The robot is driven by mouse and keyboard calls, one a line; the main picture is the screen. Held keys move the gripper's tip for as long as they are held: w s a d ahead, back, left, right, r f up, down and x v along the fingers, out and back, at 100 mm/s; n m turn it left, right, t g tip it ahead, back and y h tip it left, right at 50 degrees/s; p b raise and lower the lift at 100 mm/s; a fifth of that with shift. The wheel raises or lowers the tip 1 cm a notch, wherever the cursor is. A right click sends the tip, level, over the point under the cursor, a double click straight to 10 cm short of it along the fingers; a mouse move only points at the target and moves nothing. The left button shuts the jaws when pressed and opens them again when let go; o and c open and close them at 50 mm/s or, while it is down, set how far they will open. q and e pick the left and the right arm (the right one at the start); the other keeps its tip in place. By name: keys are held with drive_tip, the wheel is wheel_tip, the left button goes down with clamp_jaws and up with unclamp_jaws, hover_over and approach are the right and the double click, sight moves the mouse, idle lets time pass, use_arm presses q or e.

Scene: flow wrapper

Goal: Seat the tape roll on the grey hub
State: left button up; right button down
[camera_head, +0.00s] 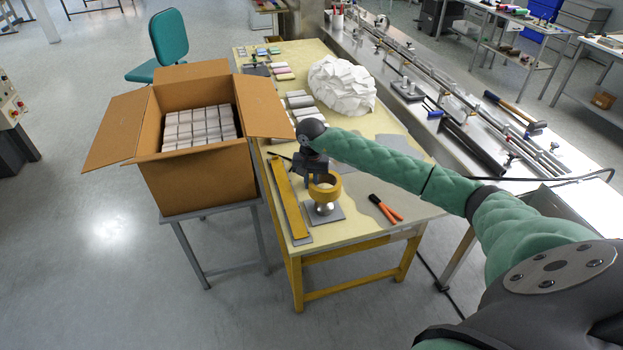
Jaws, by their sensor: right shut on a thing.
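The tape roll (335,191) is a tan-yellow ring near the front of the yellow table. My right gripper (312,180) reaches in from the right and is shut on the roll's rim at its far left side. The grey hub (323,208) is a shiny round piece on a flat grey base plate, directly below the roll in the picture. My left gripper is not in view.
A yellow bar (288,200) lies left of the hub. Orange-handled pliers (386,208) lie to the right. An open cardboard box (198,178) of white packs stands left of the table (418,212). A white crumpled heap (342,84) lies farther back.

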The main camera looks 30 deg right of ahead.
drive_tip(key=shift+d+f, duration=0.1)
drive_tip(key=shift+d, duration=0.05)
drive_tip(key=shift+f, duration=1.65)
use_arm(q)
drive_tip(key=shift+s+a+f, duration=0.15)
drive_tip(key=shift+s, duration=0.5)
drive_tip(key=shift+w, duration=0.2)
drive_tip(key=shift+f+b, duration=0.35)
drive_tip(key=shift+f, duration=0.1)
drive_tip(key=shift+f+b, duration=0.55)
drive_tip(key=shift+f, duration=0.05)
